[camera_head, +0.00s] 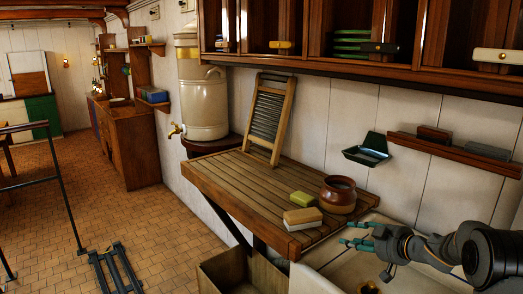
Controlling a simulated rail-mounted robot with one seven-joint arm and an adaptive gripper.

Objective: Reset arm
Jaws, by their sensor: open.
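My gripper (358,238) is at the lower right, with teal-coloured fingertips pointing left. The fingers are apart and nothing shows between them. It is above the pale sink (335,262), just right of the slatted wooden drainboard (225,176). My arm comes in from the right edge. The brown pot (338,195) stands on the board behind the gripper, and the brush-like block (302,218) lies to its left, apart from the fingers.
A green-yellow block (302,199) and a leaning washboard (270,115) are on the drainboard. A dark green dish (367,150) and a wooden shelf (455,154) are on the wall. Cabinets (340,67) hang above. A wooden crate (235,272) stands below.

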